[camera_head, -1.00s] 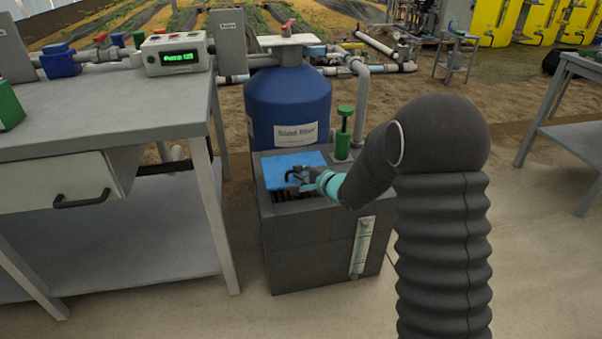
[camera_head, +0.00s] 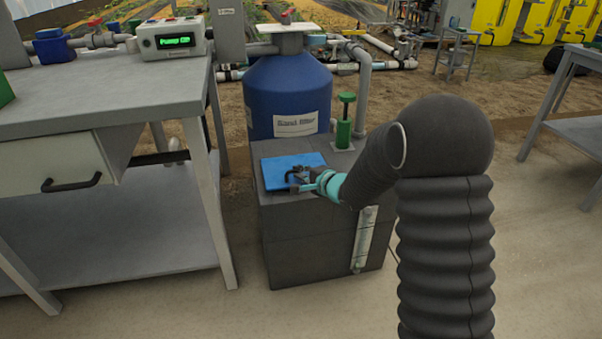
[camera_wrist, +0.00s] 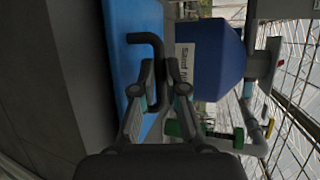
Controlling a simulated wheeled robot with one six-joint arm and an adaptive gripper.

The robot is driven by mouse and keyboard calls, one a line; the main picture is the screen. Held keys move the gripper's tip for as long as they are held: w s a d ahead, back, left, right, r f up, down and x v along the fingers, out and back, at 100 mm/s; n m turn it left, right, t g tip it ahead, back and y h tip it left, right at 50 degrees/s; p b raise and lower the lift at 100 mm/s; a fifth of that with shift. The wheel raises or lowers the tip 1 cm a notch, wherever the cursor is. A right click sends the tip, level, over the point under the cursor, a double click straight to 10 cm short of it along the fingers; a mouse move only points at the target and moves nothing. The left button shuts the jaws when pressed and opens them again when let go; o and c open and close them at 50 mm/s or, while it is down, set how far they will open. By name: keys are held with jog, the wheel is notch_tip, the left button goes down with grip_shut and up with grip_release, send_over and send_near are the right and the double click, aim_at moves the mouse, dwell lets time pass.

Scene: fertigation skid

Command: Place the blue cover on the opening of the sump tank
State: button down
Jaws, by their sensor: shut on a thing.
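The blue cover (camera_head: 290,168) is a flat square plate with a dark bent handle. It lies on or just over the top of the grey sump tank (camera_head: 295,240), toward the top's left part; I cannot tell whether it touches. The tank's opening does not show, and the cover hides that area.
A blue sand filter (camera_head: 288,95) stands behind the tank. A green-topped valve (camera_head: 345,120) rises from the tank's back right corner.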

jog(key=c, duration=1.1)
grip_release()
jog(key=shift+c, duration=0.2)
jog(key=v, duration=1.2)
